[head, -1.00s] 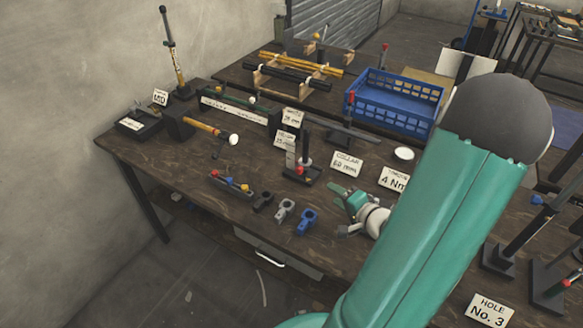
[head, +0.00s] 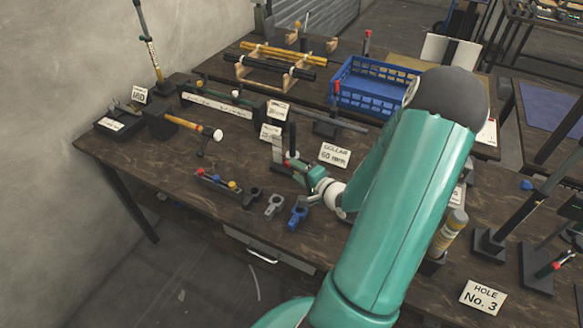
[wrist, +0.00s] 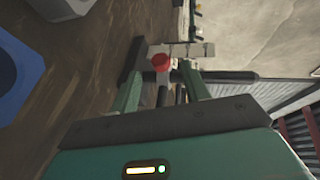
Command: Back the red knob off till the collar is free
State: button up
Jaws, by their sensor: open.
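The red knob (wrist: 160,62) shows in the wrist view at the small stand, between and just beyond my gripper's (wrist: 163,72) two green fingertips. The fingers are apart, one on each side of the knob; I cannot tell whether either touches it. The stand has a black base (wrist: 132,60), a dark post (wrist: 230,75) and a pale stepped block (wrist: 190,50). I cannot clearly make out the collar by the knob. In the head view my gripper (head: 294,167) reaches the stand from the right and covers much of it; the dark post (head: 291,138) rises behind.
A blue clamp piece (head: 298,217) and a grey one (head: 274,206) lie in front of the stand. A rail with coloured knobs (head: 214,184) lies left of them. The "COLLAR 60 mm" card (head: 334,155) stands close to my wrist. A blue crate (head: 350,98) is behind.

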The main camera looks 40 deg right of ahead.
jog(key=shift+x, duration=1.55)
jog(key=c, duration=1)
